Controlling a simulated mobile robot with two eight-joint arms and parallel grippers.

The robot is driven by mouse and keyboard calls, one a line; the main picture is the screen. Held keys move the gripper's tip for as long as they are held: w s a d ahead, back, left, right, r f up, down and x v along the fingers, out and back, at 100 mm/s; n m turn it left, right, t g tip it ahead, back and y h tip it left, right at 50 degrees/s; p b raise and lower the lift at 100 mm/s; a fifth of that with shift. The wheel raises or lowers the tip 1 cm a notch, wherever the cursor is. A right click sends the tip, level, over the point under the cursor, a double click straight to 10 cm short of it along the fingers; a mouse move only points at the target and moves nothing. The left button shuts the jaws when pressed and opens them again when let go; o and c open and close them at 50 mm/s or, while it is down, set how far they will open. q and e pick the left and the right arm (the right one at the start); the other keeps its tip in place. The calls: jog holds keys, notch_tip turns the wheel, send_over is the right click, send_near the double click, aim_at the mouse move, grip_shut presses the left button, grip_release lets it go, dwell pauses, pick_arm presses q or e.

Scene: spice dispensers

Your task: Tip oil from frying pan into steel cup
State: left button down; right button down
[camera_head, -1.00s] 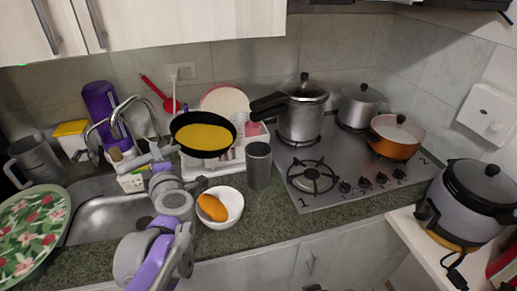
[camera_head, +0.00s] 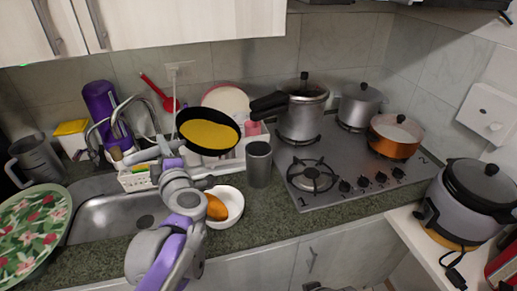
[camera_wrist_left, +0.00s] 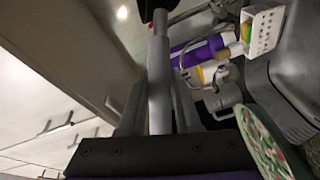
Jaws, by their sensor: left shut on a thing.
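The black frying pan (camera_head: 181,119) holds a layer of yellow oil (camera_head: 208,135). It is raised above the counter, slightly tilted with its right side lower. My left gripper (camera_head: 156,153) is shut on the pan's grey handle, left of the pan. In the left wrist view the handle (camera_wrist_left: 160,75) runs up between the fingers (camera_wrist_left: 158,115); the pan is mostly out of that view. The steel cup (camera_head: 258,165) stands upright on the counter, right of and below the pan, apart from it. My right gripper is not in view.
A white bowl (camera_head: 232,209) with an orange item stands in front of the cup, close to my left arm. A white dish rack (camera_head: 238,160) is behind the cup. The gas stove (camera_head: 335,185) is to the right, the sink (camera_head: 105,217) to the left.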

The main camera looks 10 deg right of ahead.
pick_arm(q)
jog(key=shift+d, duration=0.1)
jog(key=shift+s+d+r+m, duration=0.15)
jog(key=shift+d+r+m, duration=0.15)
jog(key=shift+d+m, duration=0.15)
jog(key=shift+d, duration=0.1)
jog(key=shift+s+d+r+m+t, duration=0.15)
jog(key=shift+d+r+m+t, duration=0.25)
jog(key=shift+d, duration=0.2)
jog(key=shift+s+d+r, duration=0.2)
jog(key=shift+d+r, duration=0.2)
jog(key=shift+d, duration=0.15)
jog(key=shift+r+m, duration=0.1)
jog(key=shift+m, duration=0.15)
jog(key=shift+s+d+r+m+t, duration=0.15)
jog(key=shift+d+r+m+t, duration=0.15)
jog(key=shift+d+r+t, duration=0.15)
